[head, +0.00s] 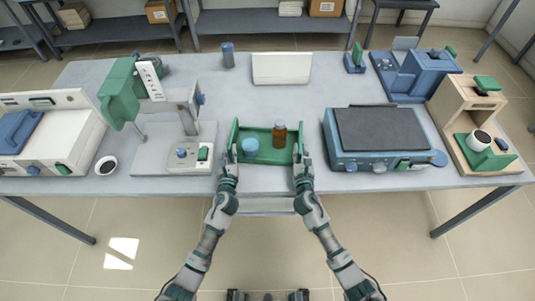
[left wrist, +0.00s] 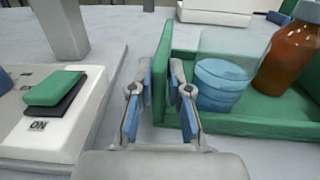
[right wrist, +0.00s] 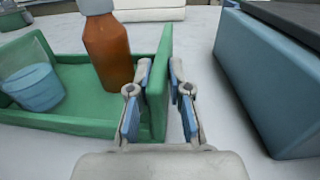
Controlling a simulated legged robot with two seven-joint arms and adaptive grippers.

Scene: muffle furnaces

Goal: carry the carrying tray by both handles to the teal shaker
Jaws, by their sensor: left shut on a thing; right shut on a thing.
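The green carrying tray (head: 268,157) is at the front middle of the bench, holding an amber bottle (head: 279,134) and a small clear beaker of blue liquid (head: 251,146). My left gripper (head: 231,160) is shut on the tray's left end wall (left wrist: 160,75), with one finger on each side of it. My right gripper (head: 302,160) is shut on the right end wall (right wrist: 159,85) in the same way. A blue-teal box with a dark flat top (head: 379,129), which looks like the shaker, stands just right of the tray. Whether the tray touches the bench is unclear.
A white stand base (head: 150,158) with a green-headed stirrer (head: 121,92) stands close left of the tray. A white box (head: 282,68) and a dark cylinder (head: 228,55) are at the back. A wooden coffee-machine-like unit (head: 462,105) is far right. Bench behind the tray is clear.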

